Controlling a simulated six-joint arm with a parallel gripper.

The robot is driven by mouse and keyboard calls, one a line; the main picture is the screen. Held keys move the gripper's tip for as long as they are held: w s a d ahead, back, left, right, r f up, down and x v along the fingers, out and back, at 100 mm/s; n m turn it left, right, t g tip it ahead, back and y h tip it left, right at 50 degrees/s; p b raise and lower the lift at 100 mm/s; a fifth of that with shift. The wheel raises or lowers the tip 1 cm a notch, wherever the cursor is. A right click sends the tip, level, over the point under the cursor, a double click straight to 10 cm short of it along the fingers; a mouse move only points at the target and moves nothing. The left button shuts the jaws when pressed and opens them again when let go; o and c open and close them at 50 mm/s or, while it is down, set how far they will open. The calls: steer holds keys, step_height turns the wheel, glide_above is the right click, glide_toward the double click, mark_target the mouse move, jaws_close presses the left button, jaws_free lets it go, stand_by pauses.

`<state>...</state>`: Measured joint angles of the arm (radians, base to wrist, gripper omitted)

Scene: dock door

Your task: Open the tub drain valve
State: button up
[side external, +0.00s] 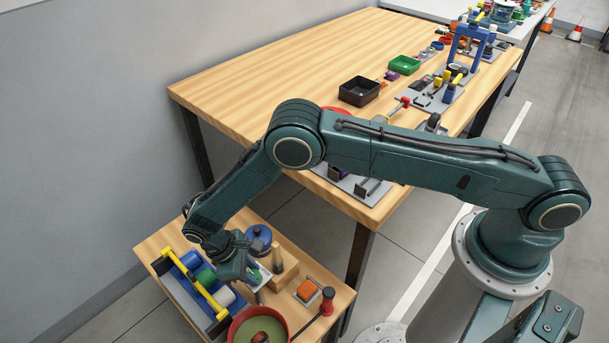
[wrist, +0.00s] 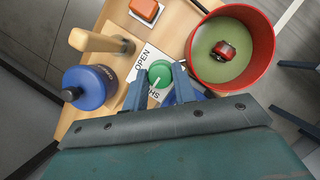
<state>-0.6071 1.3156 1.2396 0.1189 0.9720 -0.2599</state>
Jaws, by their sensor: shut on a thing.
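A round green knob (wrist: 160,73), the valve, sits on a white plate (wrist: 146,57) marked OPEN at its upper left and SHUT at its lower part in the wrist view. A pale mark on the knob seems to point down-left, nearer SHUT. My gripper (wrist: 160,82) is shut on the knob, one finger at each side. The red tub (wrist: 263,55) stands beside the plate with green liquid and a small dark red object (wrist: 224,50) in it. The side view shows my gripper (side external: 252,276) low over the small bench, next to the tub (side external: 236,325).
A blue bottle (wrist: 90,87) and a wooden post (wrist: 100,42) stand close left of my gripper in the wrist view. An orange block (side external: 307,290), a dark lever with a red knob (side external: 327,298) and a blue carrier with a yellow handle (side external: 205,288) share the bench.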

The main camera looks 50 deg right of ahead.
steer(key=shift+w+m, duration=0.1)
steer(key=shift+m, duration=0.3)
steer(key=m, duration=0.2)
steer(key=m+g+y, duration=0.1)
steer(key=m, duration=0.1)
steer(key=shift+d+y, duration=0.15)
steer(key=shift+y, duration=0.15)
steer(key=m, duration=0.2)
steer(key=m+y, duration=0.1)
steer(key=m, duration=0.1)
steer(key=shift+w+d+y, duration=0.1)
steer(key=shift+y, duration=0.2)
steer(key=m+y, duration=0.1)
steer(key=m, duration=0.3)
steer(key=shift+d+m+y, duration=0.1)
steer(key=shift+m+y, duration=0.3)
steer(key=m+t+y, duration=0.1)
steer(key=m, duration=0.3)
steer(key=shift+d, duration=0.1)
steer(key=shift+m, duration=0.3)
steer(key=o, duration=1)
